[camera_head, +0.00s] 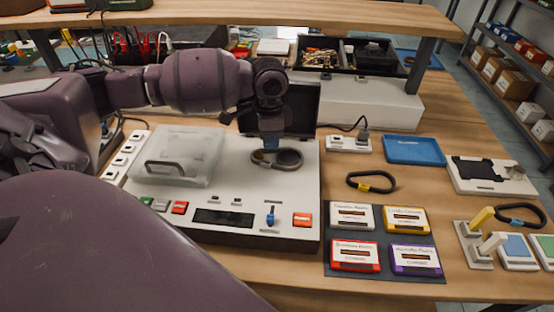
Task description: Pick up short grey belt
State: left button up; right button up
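A small grey belt (290,159), a closed loop, is at the right rear of the white machine (280,195). My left gripper (268,149) comes down from above onto the loop's left part, and its tips overlap the belt in the picture. The finger gap is too small and dark to see, so I cannot tell whether it is open or shut on the belt. A blue patch shows at the tips. My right gripper is not in view.
A clear lidded box (180,152) sits left of the belt on the machine. A dark upright panel (303,105) stands close behind my gripper. Dark loops, one with a yellow mark (371,183) and one with blue (521,214), lie on the table to the right. Labelled cartridges (352,216) lie on a dark mat.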

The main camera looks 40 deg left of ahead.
pick_arm(q)
notch_tip(320, 180, down, 2)
jog(key=shift+f, duration=0.2)
jog(key=shift+r, duration=0.1)
grip_shut()
